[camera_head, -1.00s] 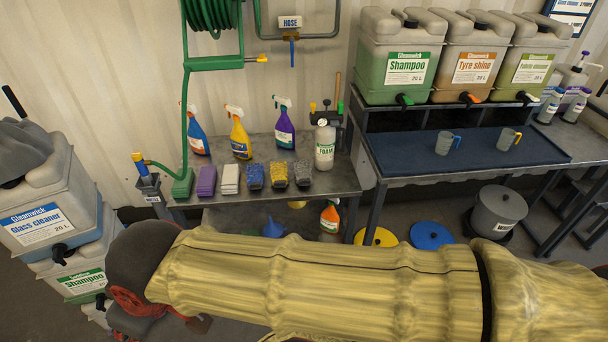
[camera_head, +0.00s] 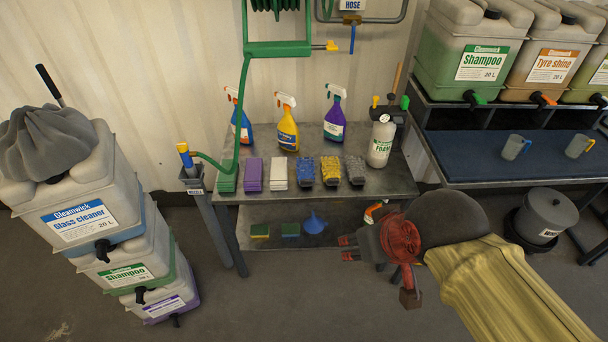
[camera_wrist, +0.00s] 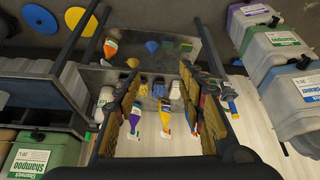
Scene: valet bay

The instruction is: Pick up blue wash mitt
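The blue wash mitt (camera_head: 303,171) lies on the upper top of the grey metal bench, between a white block (camera_head: 278,174) and a yellow wash mitt (camera_head: 330,171). A grey wash mitt (camera_head: 355,170) lies to the right of the yellow one. My gripper (camera_head: 347,247) is in front of the bench, below and to the right of the blue mitt and apart from it. Its fingers are spread and empty; the wrist view also shows my gripper (camera_wrist: 160,75) open, facing the bench.
Spray bottles (camera_head: 287,128) and a foam bottle (camera_head: 381,142) stand behind and right of the mitts. Purple (camera_head: 252,174) and green blocks lie left. The lower shelf holds sponges (camera_head: 290,230) and a blue funnel (camera_head: 314,222). Stacked canisters (camera_head: 85,215) stand left. Front floor is clear.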

